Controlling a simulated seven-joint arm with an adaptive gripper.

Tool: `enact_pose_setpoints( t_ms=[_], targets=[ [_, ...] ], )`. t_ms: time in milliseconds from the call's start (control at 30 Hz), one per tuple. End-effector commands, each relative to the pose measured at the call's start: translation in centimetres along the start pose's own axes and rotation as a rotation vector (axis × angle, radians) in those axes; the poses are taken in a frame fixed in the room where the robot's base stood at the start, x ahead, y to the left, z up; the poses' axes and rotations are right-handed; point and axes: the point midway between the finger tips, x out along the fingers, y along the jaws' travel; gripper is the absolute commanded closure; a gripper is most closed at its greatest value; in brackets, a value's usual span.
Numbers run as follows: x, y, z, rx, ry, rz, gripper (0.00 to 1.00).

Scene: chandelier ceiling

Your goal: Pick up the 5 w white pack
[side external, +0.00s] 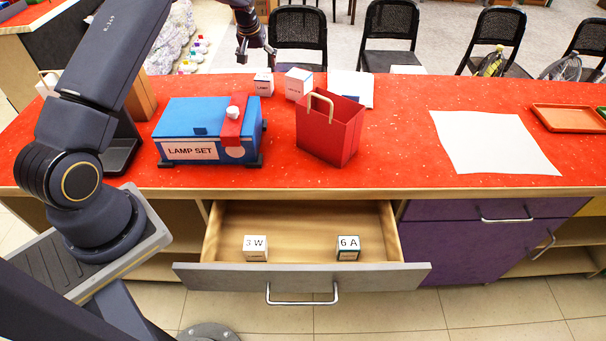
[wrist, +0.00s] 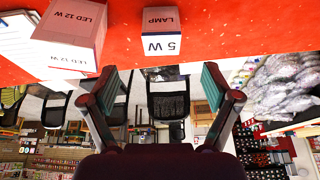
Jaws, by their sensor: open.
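My gripper (side external: 257,57) is just above and behind the pack in the side view. In the wrist view my gripper (wrist: 161,82) is open and empty, its fingers spread to either side below the pack. The pack is apart from the fingers.
A red bag (side external: 330,130) and blue lamp set box (side external: 205,130) stand nearer. The open drawer (side external: 300,225) holds 3 W (side external: 255,248) and 6 A (side external: 348,248) packs.

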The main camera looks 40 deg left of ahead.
Motion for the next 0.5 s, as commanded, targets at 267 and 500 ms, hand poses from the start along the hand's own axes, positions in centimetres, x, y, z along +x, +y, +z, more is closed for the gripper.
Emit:
enact_pose_setpoints(
  t_ms=[267,500],
  targets=[
    [4.5,0.0,0.0,0.0,0.0,0.0,0.12],
    [6.8,-0.2,-0.4,-0.001,0.0,0.0,0.12]
  ],
)
